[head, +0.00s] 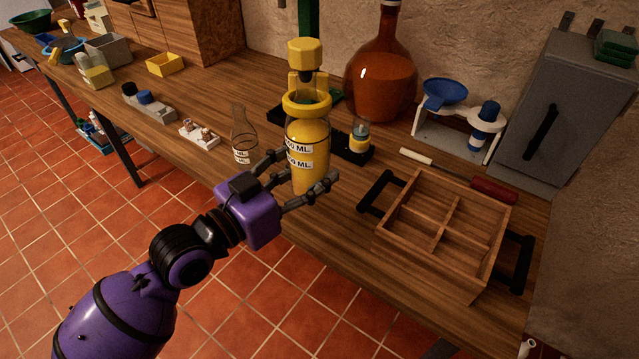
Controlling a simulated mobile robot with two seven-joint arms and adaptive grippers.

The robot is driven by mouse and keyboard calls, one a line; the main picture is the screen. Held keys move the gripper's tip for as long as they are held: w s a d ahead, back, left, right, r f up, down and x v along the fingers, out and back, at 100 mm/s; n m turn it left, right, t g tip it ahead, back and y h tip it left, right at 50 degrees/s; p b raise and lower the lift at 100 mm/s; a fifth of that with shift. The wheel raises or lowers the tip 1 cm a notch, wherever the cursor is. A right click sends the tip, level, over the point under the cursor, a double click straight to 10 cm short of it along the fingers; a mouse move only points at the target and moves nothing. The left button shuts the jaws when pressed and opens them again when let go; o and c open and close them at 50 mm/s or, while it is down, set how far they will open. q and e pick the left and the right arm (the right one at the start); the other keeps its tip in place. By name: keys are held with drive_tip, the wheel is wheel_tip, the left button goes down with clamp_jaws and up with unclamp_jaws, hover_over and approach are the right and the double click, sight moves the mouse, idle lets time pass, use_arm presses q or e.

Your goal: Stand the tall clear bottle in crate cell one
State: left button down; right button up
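A tall bottle (308,148) with yellow contents and white "ML" labels stands upright under a yellow press head (304,54) on a green post. A yellow ring circles its top. My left gripper (303,176) has its fingers on either side of the bottle's lower part; I cannot tell whether both touch it. A clear, empty-looking flask-shaped bottle (241,135) with a label stands just left of it. The wooden crate (450,290) with black side handles sits at right; its cells look empty, and no cell numbers are readable. My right gripper is not in view.
A large amber jug (383,75) stands behind the bottle. A small jar (359,135) on a black base stands between bottle and crate.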

use_arm(q)
drive_tip(key=w+f, duration=0.2)
drive_tip(key=w+d+f+b, duration=0.1)
drive_tip(key=w+f, duration=0.1)
drive_tip(key=shift+d+f, duration=0.2)
drive_tip(key=shift+w+f, duration=0.2)
drive_tip(key=shift+w, duration=0.05)
drive_tip(key=shift+w+d+f, duration=0.1)
drive_tip(key=shift+f, duration=0.05)
drive_tip(key=f, duration=0.3)
drive_tip(key=shift+w+d+f, duration=0.1)
drive_tip(key=shift+w+f, duration=0.05)
drive_tip(key=shift+w, duration=0.2)
